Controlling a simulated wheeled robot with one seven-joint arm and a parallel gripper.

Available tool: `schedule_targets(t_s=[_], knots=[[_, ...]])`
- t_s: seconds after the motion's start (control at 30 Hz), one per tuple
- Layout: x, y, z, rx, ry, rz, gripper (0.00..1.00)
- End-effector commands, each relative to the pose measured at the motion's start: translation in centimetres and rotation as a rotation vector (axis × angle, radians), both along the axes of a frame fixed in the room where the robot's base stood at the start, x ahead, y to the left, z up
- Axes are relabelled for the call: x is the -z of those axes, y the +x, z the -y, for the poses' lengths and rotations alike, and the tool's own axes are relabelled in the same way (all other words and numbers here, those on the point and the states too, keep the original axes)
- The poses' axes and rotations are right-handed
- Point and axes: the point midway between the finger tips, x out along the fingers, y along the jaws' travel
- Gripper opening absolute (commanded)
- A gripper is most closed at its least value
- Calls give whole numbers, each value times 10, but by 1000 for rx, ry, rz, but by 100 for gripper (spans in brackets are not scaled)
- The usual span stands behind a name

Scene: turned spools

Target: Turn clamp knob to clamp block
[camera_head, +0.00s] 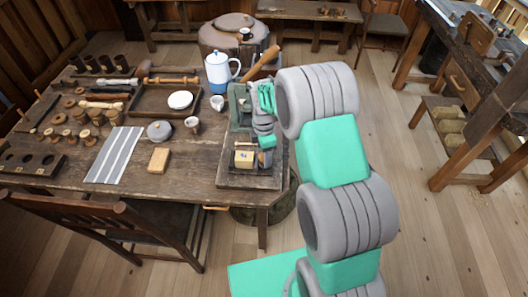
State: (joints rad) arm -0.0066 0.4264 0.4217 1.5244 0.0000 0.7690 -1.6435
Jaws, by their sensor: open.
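A small light wooden block (244,159) sits in a dark metal clamp or vise (240,107) at the right end of the wooden table. The vise stands on a dark base board (235,178). My gripper (268,100), green and grey, is at the vise's upper right side, close to where its knob would be. The knob itself is hidden behind my gripper and wrist. The fingers are open; I cannot tell whether they touch the knob. Whether the jaws press on the block is too small to tell.
A blue and white pot (219,72), a tray (152,101) with a white dish, a small cup (193,124), a striped cloth (115,155) and several turned spools lie left of the vise. A wooden mallet handle (263,62) rises behind it. A chair (85,220) stands in front.

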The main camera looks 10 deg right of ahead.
Motion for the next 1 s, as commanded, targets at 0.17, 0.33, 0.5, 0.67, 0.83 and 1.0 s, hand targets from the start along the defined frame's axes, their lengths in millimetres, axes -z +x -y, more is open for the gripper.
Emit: schedule_targets(t_s=[0.17, 0.33, 0.5, 0.67, 0.83, 1.0], knots=[[0, 0, 0, 0, 0, 0, 52], [0, 0, 0, 1, 0, 0, 38], [0, 0, 0, 1, 0, 0, 24], [-1, 0, 0, 1, 0, 0, 11], [-1, 0, 0, 1, 0, 0, 0], [0, 0, 0, 8, 0, 0, 0]])
